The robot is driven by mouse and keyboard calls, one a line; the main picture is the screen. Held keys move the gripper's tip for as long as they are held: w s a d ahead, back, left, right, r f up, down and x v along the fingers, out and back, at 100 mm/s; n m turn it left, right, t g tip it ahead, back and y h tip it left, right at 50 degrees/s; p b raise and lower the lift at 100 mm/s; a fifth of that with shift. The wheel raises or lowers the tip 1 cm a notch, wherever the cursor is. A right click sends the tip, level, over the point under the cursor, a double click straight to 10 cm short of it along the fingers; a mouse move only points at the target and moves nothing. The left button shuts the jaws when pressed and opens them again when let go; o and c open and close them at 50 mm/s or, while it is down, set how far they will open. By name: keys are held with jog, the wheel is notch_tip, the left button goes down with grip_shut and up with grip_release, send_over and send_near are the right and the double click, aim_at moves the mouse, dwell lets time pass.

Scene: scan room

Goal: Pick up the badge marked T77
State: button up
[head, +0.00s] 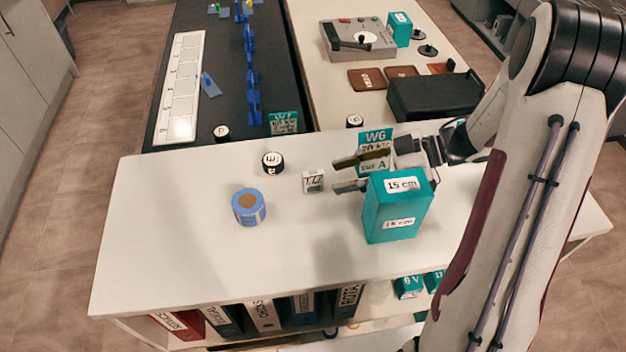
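A small white block-like badge (313,182) with dark and red marks stands on the white table. Its marking starts like a T, but I cannot read it fully. My gripper (337,175) is level with it in the picture, just to its right, with the fingers pointing left. The two fingers are apart, with a gap between them and nothing visible in it. The badge appears just beyond the fingertips, and I cannot tell the exact distance or height.
A teal box (380,215) marked 15 cm stands in front of my gripper. A teal sign (376,136) stands behind it. A blue roll (249,207) and a black-and-white round piece (272,164) are to the left. The front left of the white table (165,245) is clear.

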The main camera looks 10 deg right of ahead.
aim_at(319, 190)
jog(key=shift+a, duration=0.1)
jog(key=shift+x, duration=3.05)
grip_shut()
